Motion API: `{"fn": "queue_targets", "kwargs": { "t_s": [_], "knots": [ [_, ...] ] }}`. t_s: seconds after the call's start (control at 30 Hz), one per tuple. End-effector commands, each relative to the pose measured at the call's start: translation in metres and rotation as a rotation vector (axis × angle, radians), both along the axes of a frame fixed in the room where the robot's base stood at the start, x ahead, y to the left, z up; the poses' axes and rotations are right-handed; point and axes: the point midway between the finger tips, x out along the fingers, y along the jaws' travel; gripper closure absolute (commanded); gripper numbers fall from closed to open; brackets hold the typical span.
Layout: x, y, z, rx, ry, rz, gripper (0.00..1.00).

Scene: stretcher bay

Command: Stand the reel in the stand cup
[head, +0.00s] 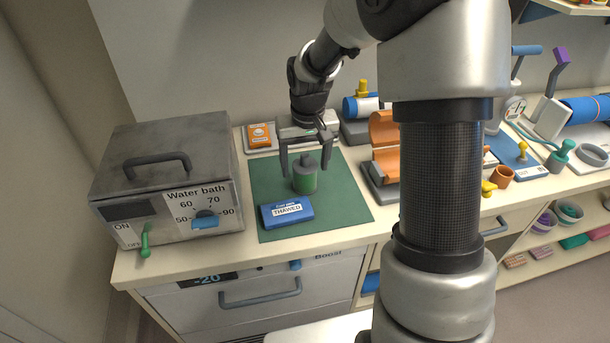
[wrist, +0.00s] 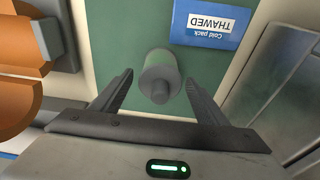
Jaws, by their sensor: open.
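A green cylinder with a grey top and a small grey knob (head: 305,178), which seems to be the reel, stands upright on the green mat (head: 345,200). It also shows in the wrist view (wrist: 159,66). My gripper (head: 303,168) is open above it, pointing down. In the wrist view its fingertips (wrist: 159,78) are on either side of the cylinder, with gaps between. An orange-brown cup (head: 502,177) stands on the counter to the right, past my arm; I cannot tell whether it is the stand cup.
A blue cold pack marked THAWED (head: 287,212) lies in front of the cylinder. A water bath box (head: 165,175) stands left. An orange half-round holder (head: 385,135) stands close on the right. My arm hides part of the counter. A grey ring (head: 592,154) lies far right.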

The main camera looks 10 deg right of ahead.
Motion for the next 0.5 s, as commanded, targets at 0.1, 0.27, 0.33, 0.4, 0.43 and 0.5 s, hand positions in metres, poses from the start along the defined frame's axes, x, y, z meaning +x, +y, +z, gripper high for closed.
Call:
{"fn": "queue_targets", "kwargs": {
  "t_s": [0.1, 0.27, 0.33, 0.4, 0.43, 0.5],
  "knots": [
    [-0.0002, 0.0000, 0.0002, 0.000, 0.000, 0.000, 0.39],
    [-0.0002, 0.0000, 0.0003, 0.000, 0.001, 0.000, 0.66],
    [-0.0002, 0.0000, 0.0005, 0.000, 0.000, 0.000, 0.74],
    [-0.0002, 0.0000, 0.0005, 0.000, 0.000, 0.000, 0.78],
    [-0.0002, 0.0000, 0.0005, 0.000, 0.000, 0.000, 0.78],
    [-0.0002, 0.0000, 0.0007, 0.000, 0.000, 0.000, 0.78]
  ]
}}
